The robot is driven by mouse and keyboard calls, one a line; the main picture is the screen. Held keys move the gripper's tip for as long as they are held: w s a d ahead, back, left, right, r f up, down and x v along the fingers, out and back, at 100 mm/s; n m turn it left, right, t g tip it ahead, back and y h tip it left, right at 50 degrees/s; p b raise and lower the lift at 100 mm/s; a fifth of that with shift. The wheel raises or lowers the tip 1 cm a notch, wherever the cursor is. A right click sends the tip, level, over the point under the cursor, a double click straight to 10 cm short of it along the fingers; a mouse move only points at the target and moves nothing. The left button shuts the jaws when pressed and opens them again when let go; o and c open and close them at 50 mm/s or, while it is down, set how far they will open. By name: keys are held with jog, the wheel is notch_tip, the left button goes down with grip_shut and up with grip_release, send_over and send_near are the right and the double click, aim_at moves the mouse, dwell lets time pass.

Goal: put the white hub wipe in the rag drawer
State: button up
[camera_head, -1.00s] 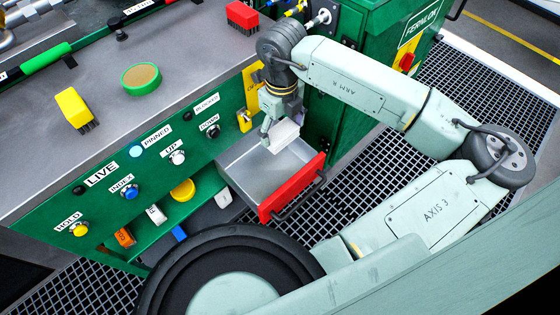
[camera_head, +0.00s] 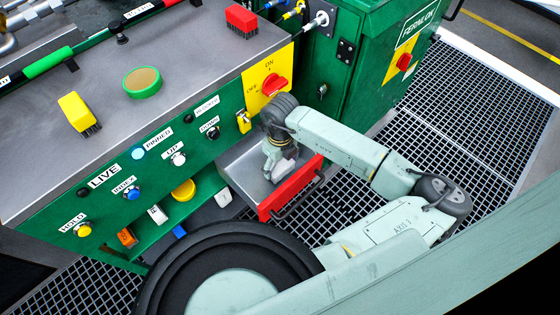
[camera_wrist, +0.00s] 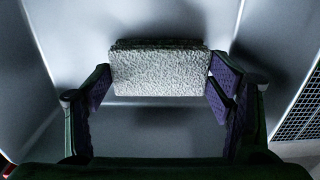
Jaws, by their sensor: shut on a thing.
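The white hub wipe (camera_wrist: 158,72) is a pale, rough-textured block between the two finger pads of my gripper (camera_wrist: 160,88) in the wrist view. My gripper is shut on it. In the head view my gripper (camera_head: 276,170) points down inside the open rag drawer (camera_head: 240,172), which has grey walls and a red front (camera_head: 291,188) with a dark handle. The wipe is mostly hidden there by my gripper. The wrist view shows the drawer's grey floor and walls around the wipe. I cannot tell whether the wipe touches the floor.
The green control panel (camera_head: 100,205) with knobs and labels stands left of the drawer. A yellow brush (camera_head: 76,112), a green round pad (camera_head: 142,82) and a red brush (camera_head: 242,18) sit on the grey top. A red rotary switch (camera_head: 274,84) is above the drawer. Floor grating lies to the right.

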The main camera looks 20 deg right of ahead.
aim_at(280, 166)
jog(key=shift+f, duration=0.2)
jog(key=o, duration=1)
jog(key=shift+r, duration=0.1)
jog(key=shift+o, duration=0.2)
jog(key=shift+r, duration=0.25)
notch_tip(280, 166, up, 12)
jog(key=shift+b, duration=0.45)
jog(key=shift+f, duration=0.1)
